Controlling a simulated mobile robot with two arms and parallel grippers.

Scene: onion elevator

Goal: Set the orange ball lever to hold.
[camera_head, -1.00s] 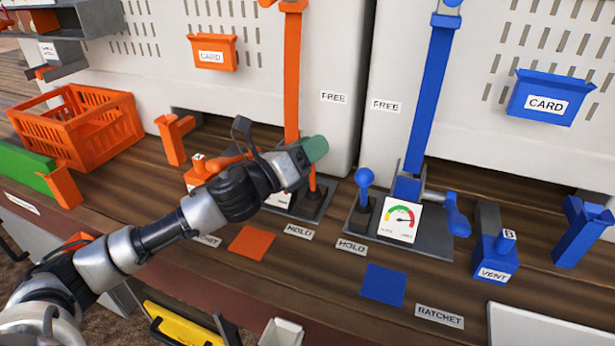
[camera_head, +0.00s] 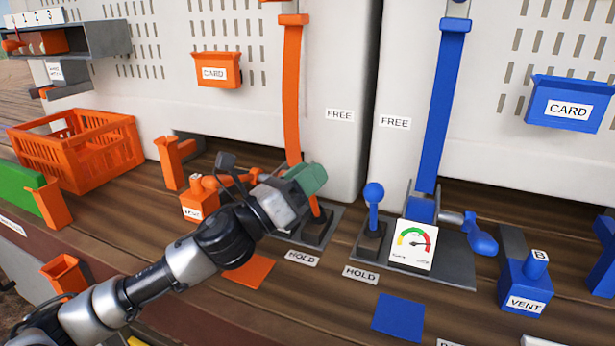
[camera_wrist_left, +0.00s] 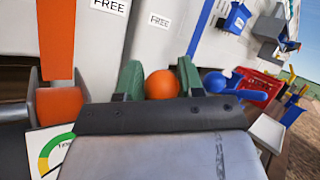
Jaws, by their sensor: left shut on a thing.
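The orange lever has a round orange ball (camera_wrist_left: 162,85), which shows between the green fingers of my left gripper (camera_wrist_left: 160,80) in the left wrist view. My left gripper (camera_head: 311,178) is shut on this ball; in the head view its fingers hide the ball. A short piece of orange shaft (camera_head: 315,208) shows below the fingers, rising from a dark base (camera_head: 318,231). A FREE label (camera_head: 340,114) is on the white panel behind, and a HOLD label (camera_head: 302,257) lies in front of the base. My right gripper is not in view.
A blue ball lever (camera_head: 374,192) stands close to the right, beside a gauge (camera_head: 413,246) and a blue crank (camera_head: 480,238). An orange strap (camera_head: 292,90) rises behind my gripper. An orange crate (camera_head: 78,152) stands at the left. An orange square (camera_head: 249,272) lies near my forearm.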

